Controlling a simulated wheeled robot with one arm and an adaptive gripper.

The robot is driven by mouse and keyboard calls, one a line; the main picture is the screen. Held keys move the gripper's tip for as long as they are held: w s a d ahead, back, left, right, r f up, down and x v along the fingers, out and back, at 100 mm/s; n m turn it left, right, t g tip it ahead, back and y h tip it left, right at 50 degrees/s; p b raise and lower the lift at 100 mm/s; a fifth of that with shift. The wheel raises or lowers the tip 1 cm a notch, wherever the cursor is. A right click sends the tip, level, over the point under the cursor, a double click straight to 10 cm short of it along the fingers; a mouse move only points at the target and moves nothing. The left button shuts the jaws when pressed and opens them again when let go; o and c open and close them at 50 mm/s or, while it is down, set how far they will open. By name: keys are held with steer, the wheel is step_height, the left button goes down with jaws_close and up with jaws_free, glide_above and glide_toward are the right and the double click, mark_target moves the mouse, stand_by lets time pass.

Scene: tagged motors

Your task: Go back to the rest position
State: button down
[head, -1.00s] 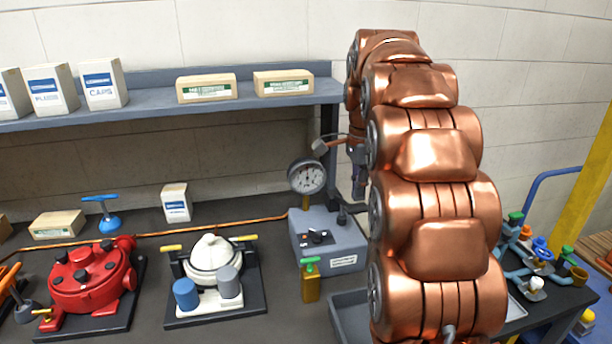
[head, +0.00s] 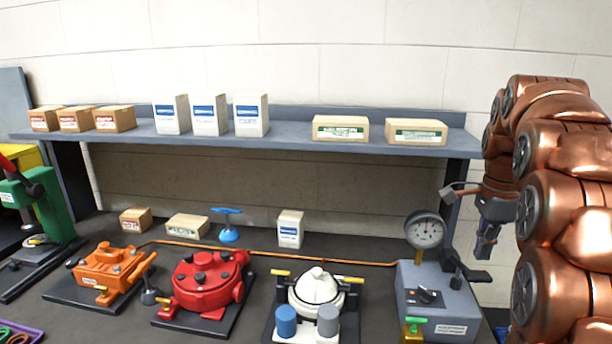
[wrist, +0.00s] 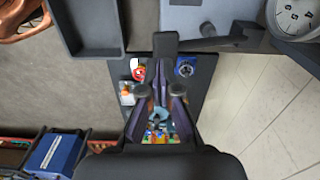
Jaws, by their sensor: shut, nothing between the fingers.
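My gripper (head: 486,246) hangs at the right of the head view, beside the right end of the workbench and its shelf. It points down, just right of the pressure gauge (head: 425,232). The wrist view shows its dark fingers (wrist: 160,92), shut with nothing between them. My copper arm fills the right edge of the head view. In the wrist view, part of the gauge (wrist: 294,14) shows at the top right, and a dark tray (wrist: 88,25) at the top left.
The bench carries an orange motor (head: 108,268), a red motor (head: 205,282), a white motor (head: 316,290) and a grey gauge box (head: 440,297). The shelf (head: 290,140) above holds several boxes. A green press (head: 52,205) stands at the far left.

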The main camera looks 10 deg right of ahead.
steer(key=s+a+f+n+g, duration=0.1)
steer(key=s+a+f+n, duration=0.2)
steer(key=s+a+n, duration=0.4)
steer(key=s+a+f+n, duration=0.3)
steer(key=s+a+n, duration=0.15)
steer(key=a, duration=0.35)
steer(key=s+a+f+n, duration=0.3)
steer(key=s+f+n, duration=0.1)
steer(key=s, duration=0.4)
steer(key=s+a+f+n, duration=0.4)
steer(key=s+f+n, duration=0.1)
steer(key=s, duration=0.4)
steer(key=shift+g, duration=0.4)
steer(key=c, duration=1.8)
jaws_free()
steer(key=shift+a, duration=0.1)
steer(key=shift+c, duration=0.2)
